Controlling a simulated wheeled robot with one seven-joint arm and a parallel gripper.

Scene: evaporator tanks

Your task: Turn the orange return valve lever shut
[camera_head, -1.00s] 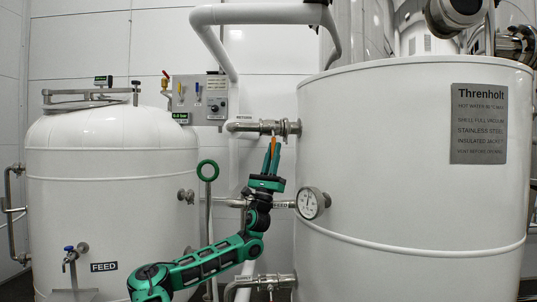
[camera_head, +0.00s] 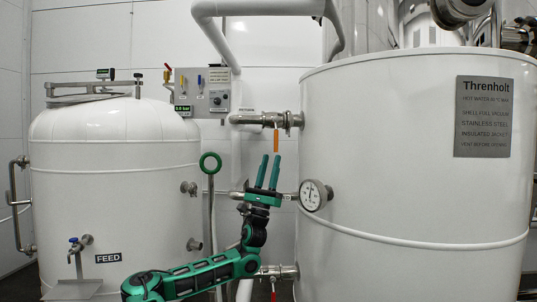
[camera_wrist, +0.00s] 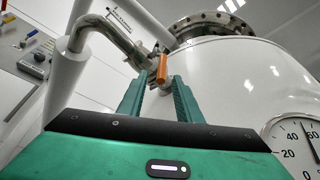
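The orange return valve lever (camera_head: 276,140) hangs straight down from the steel valve (camera_head: 284,120) on the horizontal return pipe, across the pipe's line. My gripper (camera_head: 268,160) is below the lever, fingers pointing up, open and empty. A small gap shows between the fingertips and the lever's lower end. In the wrist view the lever (camera_wrist: 161,68) appears just beyond the fingertips of my gripper (camera_wrist: 158,82), roughly in line with the space between them. The fingers do not appear to touch it.
The large white Threnholt tank (camera_head: 400,170) stands close on the right, with a round gauge (camera_head: 313,195) near my gripper. The feed tank (camera_head: 115,170) and control panel (camera_head: 202,92) are further left.

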